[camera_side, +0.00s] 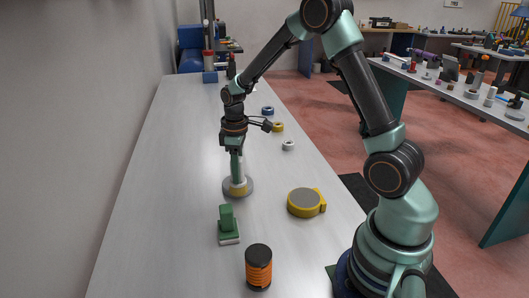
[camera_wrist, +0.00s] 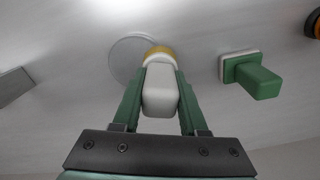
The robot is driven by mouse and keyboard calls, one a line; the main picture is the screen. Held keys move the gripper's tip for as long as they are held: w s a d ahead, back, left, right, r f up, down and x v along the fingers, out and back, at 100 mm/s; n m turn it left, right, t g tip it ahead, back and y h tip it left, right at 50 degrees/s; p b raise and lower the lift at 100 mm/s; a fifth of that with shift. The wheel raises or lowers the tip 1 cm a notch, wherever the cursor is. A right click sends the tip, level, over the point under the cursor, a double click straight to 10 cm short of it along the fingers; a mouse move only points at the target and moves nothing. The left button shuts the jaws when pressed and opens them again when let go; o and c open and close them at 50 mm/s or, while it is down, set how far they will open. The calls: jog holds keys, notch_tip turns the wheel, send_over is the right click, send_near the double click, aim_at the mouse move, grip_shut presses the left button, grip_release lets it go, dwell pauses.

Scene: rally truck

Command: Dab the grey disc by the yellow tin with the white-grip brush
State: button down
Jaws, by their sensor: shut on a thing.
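My gripper (camera_side: 237,172) points down over the grey disc and is shut on the white-grip brush, as the wrist view (camera_wrist: 160,112) also shows. The brush's white grip (camera_wrist: 160,90) is between the green fingers, with its yellow end (camera_wrist: 158,53) below. The grey disc (camera_side: 229,193) lies flat on the table; its left part shows in the wrist view (camera_wrist: 127,58). The yellow end appears over or on the disc; contact is unclear. A round yellow thing with a grey top (camera_side: 304,202), perhaps the yellow tin, lies to the right of the disc.
A green block with a pale base (camera_side: 228,226) stands in front of the disc. An orange-and-black cylinder (camera_side: 258,267) is nearer the camera. Small blue (camera_side: 267,110), yellow (camera_side: 278,127) and white (camera_side: 288,145) rings lie farther back. The table's left side is clear.

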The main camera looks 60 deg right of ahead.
jog(key=shift+w+d+f, duration=0.2)
jog(key=shift+w+d, duration=1.45)
jog(key=shift+d, duration=0.05)
jog(key=shift+w+d+r, duration=0.1)
jog(key=shift+w+d, duration=1)
jog(key=shift+d, duration=0.05)
jog(key=shift+s+d+r, duration=0.1)
jog(key=shift+s, duration=0.05)
jog(key=shift+s+a+r, duration=0.15)
jog(key=shift+s+a, duration=1.45)
jog(key=shift+a, duration=0.1)
jog(key=shift+s+a, duration=1.15)
jog(key=shift+d, duration=0.1)
jog(key=shift+w+d, duration=2.8)
jog(key=shift+w, duration=0.05)
